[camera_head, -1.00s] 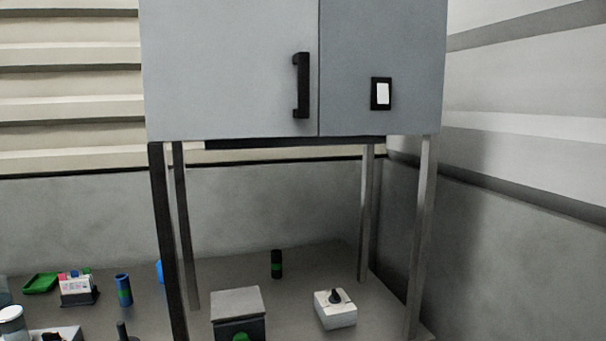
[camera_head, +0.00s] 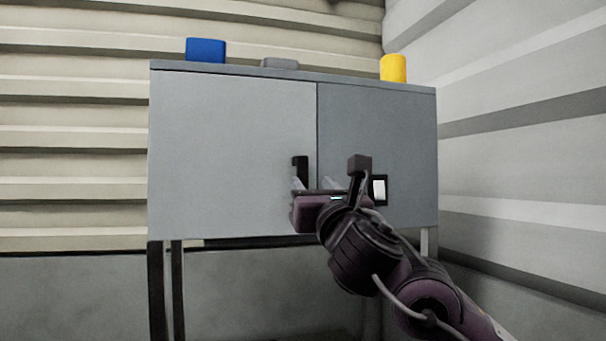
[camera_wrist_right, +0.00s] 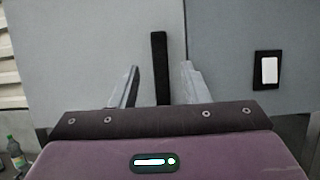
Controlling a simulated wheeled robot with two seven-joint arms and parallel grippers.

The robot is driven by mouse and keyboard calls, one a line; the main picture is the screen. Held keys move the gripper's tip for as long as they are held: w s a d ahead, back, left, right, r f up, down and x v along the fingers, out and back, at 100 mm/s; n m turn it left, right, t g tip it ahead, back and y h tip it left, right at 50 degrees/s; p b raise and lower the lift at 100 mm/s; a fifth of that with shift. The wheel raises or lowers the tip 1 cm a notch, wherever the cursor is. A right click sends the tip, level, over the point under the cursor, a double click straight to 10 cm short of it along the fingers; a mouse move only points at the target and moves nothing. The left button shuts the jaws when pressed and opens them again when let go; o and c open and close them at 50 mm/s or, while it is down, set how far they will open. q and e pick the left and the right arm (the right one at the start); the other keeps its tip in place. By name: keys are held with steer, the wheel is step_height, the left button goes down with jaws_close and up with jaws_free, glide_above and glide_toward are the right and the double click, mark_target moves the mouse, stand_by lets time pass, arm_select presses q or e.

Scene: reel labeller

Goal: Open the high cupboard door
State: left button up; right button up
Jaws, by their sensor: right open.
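The grey high cupboard stands on legs, with its wide left door (camera_head: 225,140) shut flush beside the darker right panel (camera_head: 400,130). The door's black vertical handle (camera_head: 300,168) is near its right edge; its lower part is hidden by my gripper in the head view. My right gripper (camera_head: 314,185) is in front of the handle. In the right wrist view the handle (camera_wrist_right: 160,68) shows upright between the two open fingers (camera_wrist_right: 160,82), slightly nearer the left one. I cannot tell whether either finger touches it. My left gripper is not in view.
A black-framed white switch (camera_head: 379,189) is on the right panel, close to my right wrist. A blue box (camera_head: 206,50), a grey flat item (camera_head: 280,63) and a yellow cylinder (camera_head: 393,68) sit on top of the cupboard. A wall stands close on the right.

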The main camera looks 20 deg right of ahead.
mark_target(303, 173)
steer(key=p+x, duration=0.3)
steer(key=x, duration=0.3)
steer(key=shift+w+r, duration=0.15)
steer(key=shift+r, duration=0.1)
steer(key=shift+w+r+p, duration=0.1)
steer(key=shift+w+p, duration=0.2)
steer(key=shift+w, duration=0.3)
jaws_close()
